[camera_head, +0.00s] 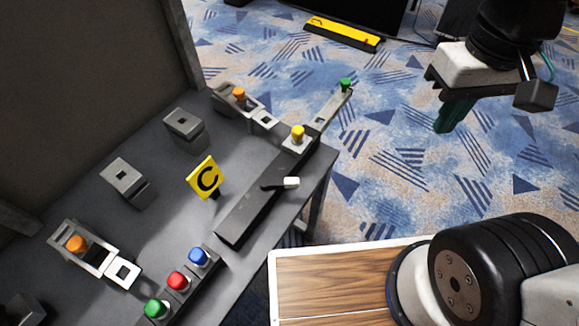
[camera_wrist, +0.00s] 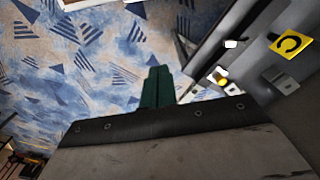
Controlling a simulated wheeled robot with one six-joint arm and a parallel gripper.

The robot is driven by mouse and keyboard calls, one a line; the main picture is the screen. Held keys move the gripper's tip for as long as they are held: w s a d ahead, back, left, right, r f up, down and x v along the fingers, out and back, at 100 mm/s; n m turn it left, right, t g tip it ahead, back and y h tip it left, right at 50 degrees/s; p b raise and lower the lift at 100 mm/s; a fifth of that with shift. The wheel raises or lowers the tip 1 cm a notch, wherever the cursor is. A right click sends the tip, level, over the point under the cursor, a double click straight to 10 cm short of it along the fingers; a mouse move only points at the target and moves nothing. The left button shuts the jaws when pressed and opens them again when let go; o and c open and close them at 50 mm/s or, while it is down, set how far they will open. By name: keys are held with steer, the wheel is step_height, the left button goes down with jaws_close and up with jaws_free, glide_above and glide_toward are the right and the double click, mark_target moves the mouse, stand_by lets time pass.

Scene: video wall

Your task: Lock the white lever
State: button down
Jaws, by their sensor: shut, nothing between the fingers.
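The white lever (camera_head: 291,182) is a small white-tipped handle on a dark arm, on the long dark grey bar (camera_head: 240,222) near the right edge of the grey table. It points to the right in the head view. In the wrist view the white tip (camera_wrist: 231,43) shows at the upper right. My gripper (camera_head: 440,127) has dark green fingers and hangs over the carpet, well to the right of the table and apart from the lever. Its fingers (camera_wrist: 157,75) are together with nothing between them.
A yellow knob (camera_head: 298,132) and a green knob (camera_head: 345,84) sit beyond the lever. A yellow C sign (camera_head: 205,178) stands left of the bar. Blue (camera_head: 199,256), red (camera_head: 178,281) and green (camera_head: 156,308) buttons line the front. Open space lies between my gripper and the table.

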steer(key=w+a+f+n+g, duration=0.1)
steer(key=w+a+f+g, duration=0.2)
steer(key=w+a+f, duration=0.45)
glide_above(292, 165)
steer(key=d, duration=0.3)
step_height(292, 165, down, 7)
steer(key=w+a+m, duration=0.1)
steer(key=w, duration=0.1)
steer(key=w+a+m, duration=0.1)
steer(key=a, duration=0.1)
steer(key=shift+w+f+m, duration=0.3)
steer(key=shift+w+f, duration=0.05)
steer(key=shift+f, duration=0.05)
steer(key=shift+d, duration=0.1)
steer(key=x, duration=1)
steer(key=shift+f, duration=0.15)
steer(key=s, duration=0.2)
steer(key=shift+s, duration=0.35)
steer(key=shift+s+a, duration=0.2)
steer(key=shift+s, duration=0.4)
